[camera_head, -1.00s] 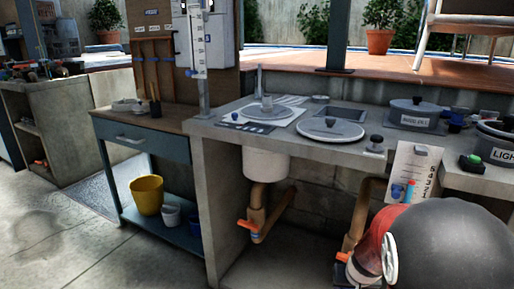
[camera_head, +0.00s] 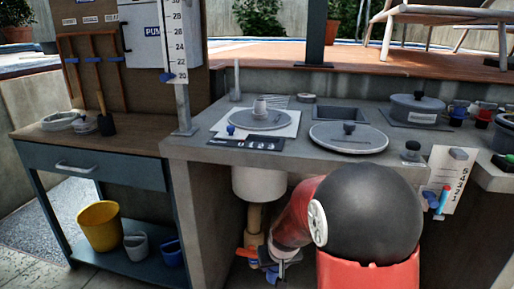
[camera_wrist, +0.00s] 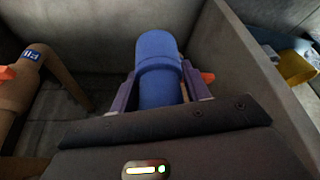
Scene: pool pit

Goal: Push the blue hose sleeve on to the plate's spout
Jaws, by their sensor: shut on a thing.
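The blue hose sleeve (camera_wrist: 158,65) is a short blue cylinder with a wider collar at its far end. In the wrist view it sits between the purple fingers of my gripper (camera_wrist: 160,90), which is shut on it. In the head view my gripper (camera_head: 270,262) is low under the counter, beside the tan pipe, and the sleeve is hard to make out there. A round grey plate (camera_head: 272,121) with a pale upright spout (camera_head: 260,107) lies on a white sheet on the counter, above and apart from my gripper.
The concrete counter (camera_head: 205,152) overhangs my gripper. A white basin (camera_head: 258,184) and tan pipe (camera_head: 254,219) with an orange handle (camera_head: 246,253) are close to it. A grey lid (camera_head: 348,138) lies right of the plate. A blue-grey bench (camera_head: 100,166) stands left.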

